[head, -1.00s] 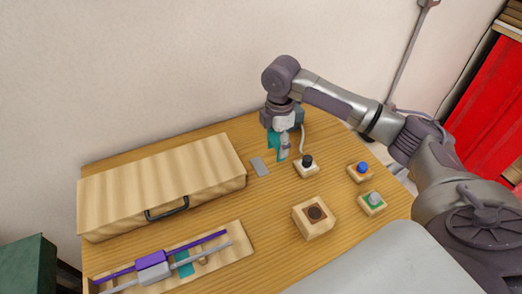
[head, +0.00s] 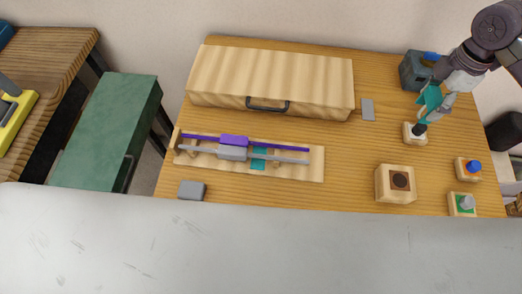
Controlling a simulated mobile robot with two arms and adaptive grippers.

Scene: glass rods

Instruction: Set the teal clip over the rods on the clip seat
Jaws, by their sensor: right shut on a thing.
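A teal clip (head: 428,99) is held in my right gripper (head: 440,103), which is shut on it at the right end of the table, above the block with the black knob. A purple rod (head: 285,147) and a grey rod (head: 286,158) lie side by side along a wooden rack (head: 314,172) in the middle left, well away from the gripper. A purple block and a grey block (head: 232,153) sit on the rods. A teal patch (head: 259,163), apparently the clip seat, shows under and between the rods. My left gripper is out of view.
A wooden case (head: 270,75) with a dark handle lies behind the rack. A flat grey plate (head: 368,110) lies right of it. Small blocks with a black knob (head: 415,139), blue knob (head: 474,166) and grey knob (head: 466,203), and a larger holed block (head: 395,184), stand at right.

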